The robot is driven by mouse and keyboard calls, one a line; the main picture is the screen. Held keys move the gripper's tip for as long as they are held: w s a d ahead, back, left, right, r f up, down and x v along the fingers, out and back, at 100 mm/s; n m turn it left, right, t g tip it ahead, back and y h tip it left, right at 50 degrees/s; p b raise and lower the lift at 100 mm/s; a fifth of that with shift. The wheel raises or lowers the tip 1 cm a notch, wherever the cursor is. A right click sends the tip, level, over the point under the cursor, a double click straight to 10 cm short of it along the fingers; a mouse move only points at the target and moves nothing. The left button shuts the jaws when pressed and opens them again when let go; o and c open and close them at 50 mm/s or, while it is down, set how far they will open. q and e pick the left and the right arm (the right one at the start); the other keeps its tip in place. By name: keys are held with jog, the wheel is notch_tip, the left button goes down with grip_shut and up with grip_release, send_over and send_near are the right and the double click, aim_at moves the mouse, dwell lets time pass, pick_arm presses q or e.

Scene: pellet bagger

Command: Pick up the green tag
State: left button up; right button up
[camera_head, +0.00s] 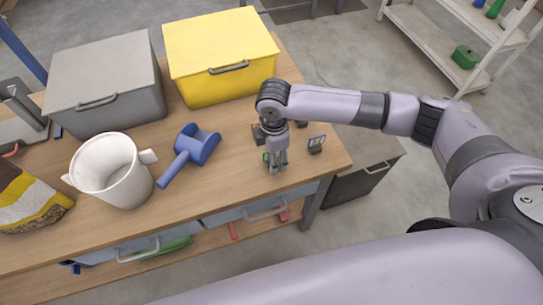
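A small green piece (266,157), which looks like the green tag, shows at the left side of my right gripper (277,170) near the right part of the wooden workbench (225,180). The gripper points down at the bench top and covers most of the piece. The fingers look close together, but I cannot tell whether they are shut on the piece. My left gripper is not in view.
A dark block with a pale label (316,145) stands just right of the gripper. The bench's front edge is close.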

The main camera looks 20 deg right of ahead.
jog(key=shift+f, duration=0.45)
grip_shut()
dwell(0.3)
jog(key=shift+r, duration=0.1)
